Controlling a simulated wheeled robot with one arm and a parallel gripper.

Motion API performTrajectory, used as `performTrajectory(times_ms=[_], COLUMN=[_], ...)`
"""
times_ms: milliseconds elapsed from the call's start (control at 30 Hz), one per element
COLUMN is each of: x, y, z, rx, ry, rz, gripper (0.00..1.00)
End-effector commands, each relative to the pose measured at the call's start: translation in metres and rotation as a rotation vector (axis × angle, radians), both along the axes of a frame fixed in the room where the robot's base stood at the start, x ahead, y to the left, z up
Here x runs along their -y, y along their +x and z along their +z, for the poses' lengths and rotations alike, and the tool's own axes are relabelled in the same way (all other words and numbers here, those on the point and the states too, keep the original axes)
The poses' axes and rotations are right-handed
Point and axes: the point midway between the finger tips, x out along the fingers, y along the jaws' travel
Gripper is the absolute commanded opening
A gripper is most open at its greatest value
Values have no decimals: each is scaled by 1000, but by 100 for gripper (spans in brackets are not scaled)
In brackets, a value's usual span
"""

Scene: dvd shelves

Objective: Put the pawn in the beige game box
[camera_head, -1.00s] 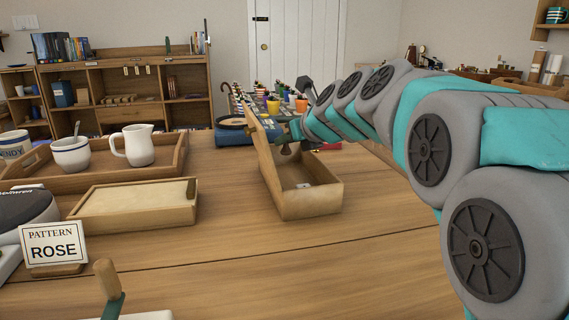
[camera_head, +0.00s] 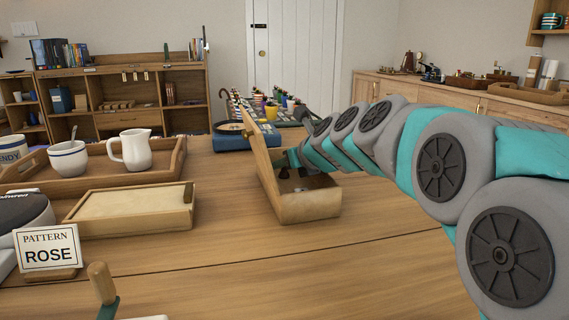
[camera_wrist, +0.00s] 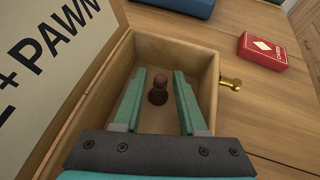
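The beige game box (camera_head: 308,208) stands open on the wooden table, its lid raised on the left. In the wrist view, its box wall (camera_wrist: 175,49) surrounds my gripper (camera_wrist: 159,82), and the lid (camera_wrist: 50,62) carries letters reading "+ PAWN". My gripper is inside the box with its two green fingers spread apart. The dark brown pawn (camera_wrist: 158,92) is inside the box, between the fingers, with gaps on both sides. It looks upright on the box floor. In the head view, my gripper is partly hidden behind the lid and box wall.
A red card box (camera_wrist: 262,53) and a brass latch (camera_wrist: 231,83) are right of the game box. A closed wooden box (camera_head: 135,210), a tray (camera_head: 175,160) with a pitcher, and a "ROSE" sign (camera_head: 48,250) are left.

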Motion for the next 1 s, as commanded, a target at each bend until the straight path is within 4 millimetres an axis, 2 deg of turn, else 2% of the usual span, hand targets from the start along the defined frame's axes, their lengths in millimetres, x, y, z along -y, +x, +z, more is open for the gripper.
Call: performTrajectory(times_ms=[300,433,1000], x=[0,3,44], y=[0,-4,-80], z=[1,7,55], rx=[1,2,3], ry=[0,0,-1], rz=[-1,-3,-4], gripper=[47,47,47])
